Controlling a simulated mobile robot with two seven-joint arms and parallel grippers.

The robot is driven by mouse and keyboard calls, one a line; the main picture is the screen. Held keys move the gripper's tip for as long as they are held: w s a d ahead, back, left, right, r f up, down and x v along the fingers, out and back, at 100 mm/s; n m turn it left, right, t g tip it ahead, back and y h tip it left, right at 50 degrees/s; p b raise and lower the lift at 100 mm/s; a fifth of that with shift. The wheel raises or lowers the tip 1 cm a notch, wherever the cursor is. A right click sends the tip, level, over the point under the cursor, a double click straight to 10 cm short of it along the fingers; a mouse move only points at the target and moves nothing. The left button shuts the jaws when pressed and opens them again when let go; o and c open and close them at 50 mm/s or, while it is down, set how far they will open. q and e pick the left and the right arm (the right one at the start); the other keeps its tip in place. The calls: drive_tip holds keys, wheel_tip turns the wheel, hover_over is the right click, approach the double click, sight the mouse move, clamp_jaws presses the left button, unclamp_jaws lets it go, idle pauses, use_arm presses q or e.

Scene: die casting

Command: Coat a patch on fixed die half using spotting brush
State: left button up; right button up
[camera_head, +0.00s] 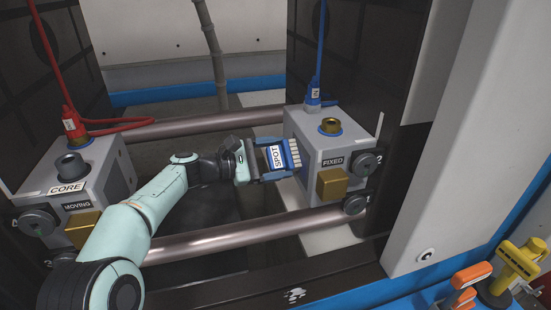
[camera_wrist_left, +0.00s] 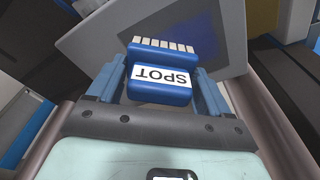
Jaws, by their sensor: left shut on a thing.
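My left gripper (camera_head: 277,160) is shut on the blue spotting brush (camera_head: 276,157), which has a white SPOT label and pale bristles. The bristles point at the inner face of the fixed die half (camera_head: 310,135), the grey block labelled FIXED at the right. In the left wrist view, the brush (camera_wrist_left: 162,85) sits between the fingers of my left gripper (camera_wrist_left: 160,95). Beyond its bristles is the die's face (camera_wrist_left: 115,40), with a dark blue patch (camera_wrist_left: 190,38) on it. I cannot tell whether the bristles touch the face. My right gripper is not in view.
The moving die half (camera_head: 110,165) stands at the left, with a CORE label and a red hose (camera_head: 55,65). Two tie bars (camera_head: 190,124) (camera_head: 250,232) run between the sides, behind and in front. Orange- and yellow-handled tools (camera_head: 515,265) stand at the lower right.

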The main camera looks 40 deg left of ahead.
sight(292, 168)
use_arm(q)
drive_tip(key=shift+s+d+b, duration=0.3)
drive_tip(key=shift+s+d, duration=0.15)
drive_tip(key=shift+d, duration=0.2)
drive_tip(key=shift+s+d+b, duration=0.3)
drive_tip(key=shift+s+d, duration=0.1)
drive_tip(key=shift+d, duration=0.2)
drive_tip(key=shift+s+d+b, duration=0.4)
drive_tip(key=shift+d+b, duration=0.05)
drive_tip(key=shift+d, duration=0.1)
drive_tip(key=shift+s+d+b, duration=0.7)
drive_tip(key=shift+s+d, duration=0.25)
drive_tip(key=shift+d, duration=0.1)
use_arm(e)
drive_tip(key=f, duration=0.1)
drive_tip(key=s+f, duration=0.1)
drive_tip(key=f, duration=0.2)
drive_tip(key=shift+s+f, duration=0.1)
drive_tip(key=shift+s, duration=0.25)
use_arm(q)
drive_tip(key=shift+a, duration=0.15)
